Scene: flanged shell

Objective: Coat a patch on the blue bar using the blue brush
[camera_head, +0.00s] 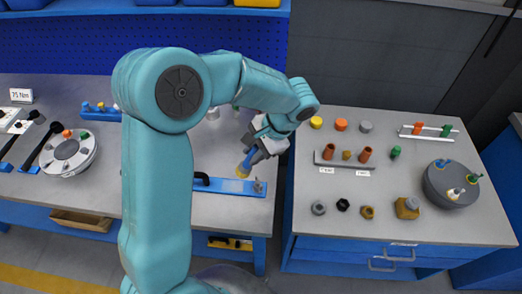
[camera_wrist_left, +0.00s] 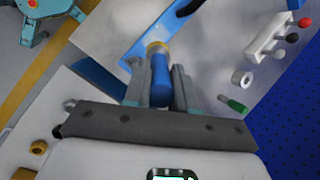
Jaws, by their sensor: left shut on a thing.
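The blue bar (camera_head: 215,187) lies on the left bench near its front edge, with a black handle at its left end and a grey fitting at its right. In the left wrist view the bar (camera_wrist_left: 128,46) runs diagonally. My left gripper (camera_head: 255,152) is shut on the blue brush (camera_head: 246,164), which is tilted with its yellowish head down at the bar. In the left wrist view the brush (camera_wrist_left: 161,78) sits between the two fingers. I cannot tell whether the bristles touch the bar. A pale area shows beside the brush head. My right gripper is not in view.
The right bench (camera_head: 410,225) holds several caps, nuts, posts and a round grey fixture (camera_head: 450,184). A round grey-white fixture (camera_head: 68,152) and black-handled tools stand far left. A small white rack (camera_wrist_left: 268,42) and green-tipped piece (camera_wrist_left: 233,104) lie beyond the bar.

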